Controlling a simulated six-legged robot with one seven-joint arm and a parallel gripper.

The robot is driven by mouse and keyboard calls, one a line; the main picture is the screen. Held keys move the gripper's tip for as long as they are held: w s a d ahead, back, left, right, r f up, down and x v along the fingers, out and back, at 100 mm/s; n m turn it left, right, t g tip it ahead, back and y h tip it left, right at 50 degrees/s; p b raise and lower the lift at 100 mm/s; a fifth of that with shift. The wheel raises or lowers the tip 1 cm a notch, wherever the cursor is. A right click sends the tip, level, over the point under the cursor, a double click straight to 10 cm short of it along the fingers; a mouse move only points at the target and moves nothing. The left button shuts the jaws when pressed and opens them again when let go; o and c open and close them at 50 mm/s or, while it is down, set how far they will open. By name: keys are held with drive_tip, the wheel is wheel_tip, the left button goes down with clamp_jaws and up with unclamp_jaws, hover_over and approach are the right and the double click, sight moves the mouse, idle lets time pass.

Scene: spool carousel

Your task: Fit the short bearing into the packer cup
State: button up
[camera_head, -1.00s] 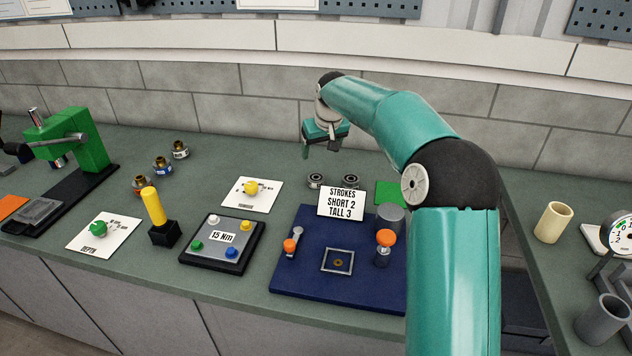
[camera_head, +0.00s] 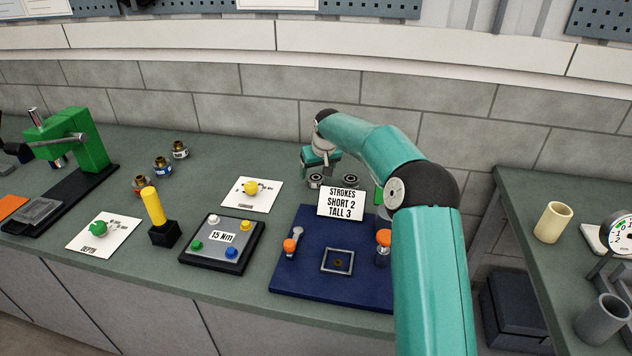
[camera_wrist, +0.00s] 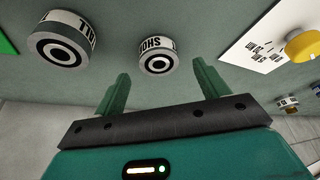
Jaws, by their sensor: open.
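The short bearing (camera_head: 316,181) is the left of two round bearings behind the sign card. In the wrist view the short bearing (camera_wrist: 158,56) shows part of its "SHO" lettering, upside down. The tall bearing (camera_head: 350,181) stands right of it; its label starts with T in the wrist view (camera_wrist: 62,42). My gripper (camera_head: 318,168) is just above and behind the short bearing. In the wrist view my gripper (camera_wrist: 160,78) is open and empty, its fingers pointing toward the short bearing.
The card (camera_head: 341,203) reads "STROKES SHORT 2 TALL 3" and stands before the bearings. The blue base (camera_head: 310,292) carries orange-knobbed parts (camera_head: 290,245). A button box (camera_head: 222,243) and a yellow-knob card (camera_head: 251,188) are left. My arm covers the base's right side.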

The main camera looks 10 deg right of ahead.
sight(316, 176)
drive_tip(key=shift+x, duration=1.5)
drive_tip(key=shift+w+r, duration=0.1)
drive_tip(key=c, duration=1.2)
drive_tip(key=shift+c, duration=0.2)
